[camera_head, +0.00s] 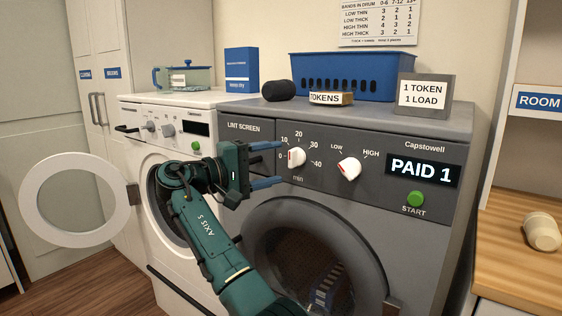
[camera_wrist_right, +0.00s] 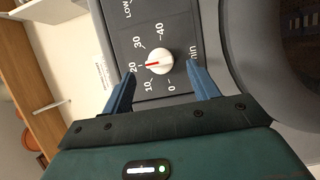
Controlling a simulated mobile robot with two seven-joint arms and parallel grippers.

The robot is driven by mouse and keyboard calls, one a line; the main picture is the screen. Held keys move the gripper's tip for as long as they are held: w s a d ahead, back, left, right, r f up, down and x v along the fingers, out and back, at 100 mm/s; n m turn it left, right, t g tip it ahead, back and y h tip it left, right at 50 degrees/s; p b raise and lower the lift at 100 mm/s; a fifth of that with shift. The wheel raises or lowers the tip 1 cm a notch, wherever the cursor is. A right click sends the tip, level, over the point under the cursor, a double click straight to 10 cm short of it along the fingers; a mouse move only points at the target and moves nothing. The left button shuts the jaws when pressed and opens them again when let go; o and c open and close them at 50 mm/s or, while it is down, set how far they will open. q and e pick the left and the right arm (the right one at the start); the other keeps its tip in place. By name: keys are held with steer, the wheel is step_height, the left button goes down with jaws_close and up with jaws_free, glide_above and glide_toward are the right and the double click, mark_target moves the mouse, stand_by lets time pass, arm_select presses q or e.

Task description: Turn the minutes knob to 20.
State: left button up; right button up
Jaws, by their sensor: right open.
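The minutes knob (camera_head: 296,157) is white with a red mark, at the left of the grey dryer's panel. In the wrist view the knob (camera_wrist_right: 159,62) has its red mark pointing toward the 20 label. My right gripper (camera_head: 267,164) is open and empty, with its two blue fingers just left of the knob in the head view. In the wrist view the knob sits just past the opening between the right gripper's fingertips (camera_wrist_right: 160,76), with gaps on both sides. My left gripper is not in view.
A second white knob (camera_head: 349,169), marked LOW and HIGH, is right of the minutes knob. The display (camera_head: 423,169) reads PAID 1, above a green START button (camera_head: 415,199). A white washer (camera_head: 165,130) with its round door (camera_head: 122,208) swung open stands left.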

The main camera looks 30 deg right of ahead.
steer(key=a, duration=1)
steer(key=shift+d, duration=0.1)
